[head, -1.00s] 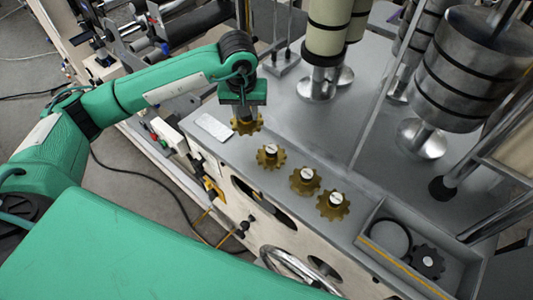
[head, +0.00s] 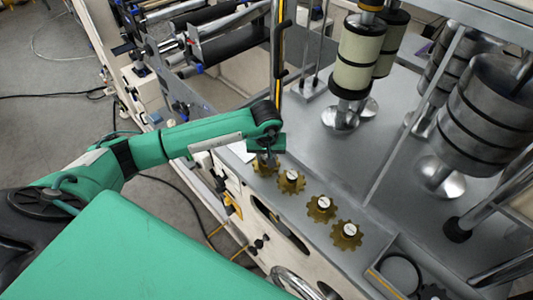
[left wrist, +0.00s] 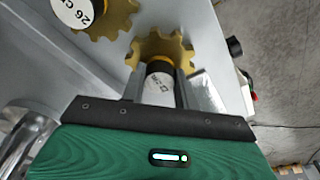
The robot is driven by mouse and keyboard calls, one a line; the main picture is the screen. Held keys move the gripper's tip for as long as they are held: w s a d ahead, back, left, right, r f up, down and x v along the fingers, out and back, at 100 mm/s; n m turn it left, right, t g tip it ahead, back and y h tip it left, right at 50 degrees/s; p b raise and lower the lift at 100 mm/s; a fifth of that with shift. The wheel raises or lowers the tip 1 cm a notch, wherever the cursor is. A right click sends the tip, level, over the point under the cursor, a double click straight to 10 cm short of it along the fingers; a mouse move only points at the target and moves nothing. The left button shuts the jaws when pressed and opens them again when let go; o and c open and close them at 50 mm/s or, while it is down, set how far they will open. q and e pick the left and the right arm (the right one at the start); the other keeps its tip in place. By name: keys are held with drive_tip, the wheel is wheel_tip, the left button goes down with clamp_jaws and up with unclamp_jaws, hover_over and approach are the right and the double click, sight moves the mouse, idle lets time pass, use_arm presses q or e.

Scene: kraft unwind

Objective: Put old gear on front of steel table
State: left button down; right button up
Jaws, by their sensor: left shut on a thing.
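My left gripper (head: 265,155) is shut on the hub of a brass-coloured gear (head: 264,169) at the near-left edge of the steel table (head: 320,150). In the left wrist view the same gear (left wrist: 160,46) shows beyond the fingers (left wrist: 162,85), its labelled white hub between them. The gear is on or just above the tabletop; I cannot tell whether it touches. My right gripper is not in view.
Three similar gears, the nearest one (head: 291,181), then another (head: 321,208) and a third (head: 346,235), line the front edge. A grey tray (head: 372,276) holds a black ring and a dark gear. Rollers stand behind.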

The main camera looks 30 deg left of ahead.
sight(266, 167)
use_arm(q)
drive_tip(key=shift+f+b, duration=0.15)
drive_tip(key=shift+b, duration=0.15)
drive_tip(key=c, duration=1.1)
unclamp_jaws()
drive_tip(key=shift+o, duration=0.2)
drive_tip(key=shift+r, duration=0.3)
wheel_tip(266, 167, up, 12)
drive_tip(key=s+b, duration=0.1)
drive_tip(key=b, duration=0.3)
drive_tip(key=shift+s+d+f+b, duration=0.2)
drive_tip(key=shift+s+d+b, duration=0.1)
drive_tip(key=shift+d+b, duration=0.1)
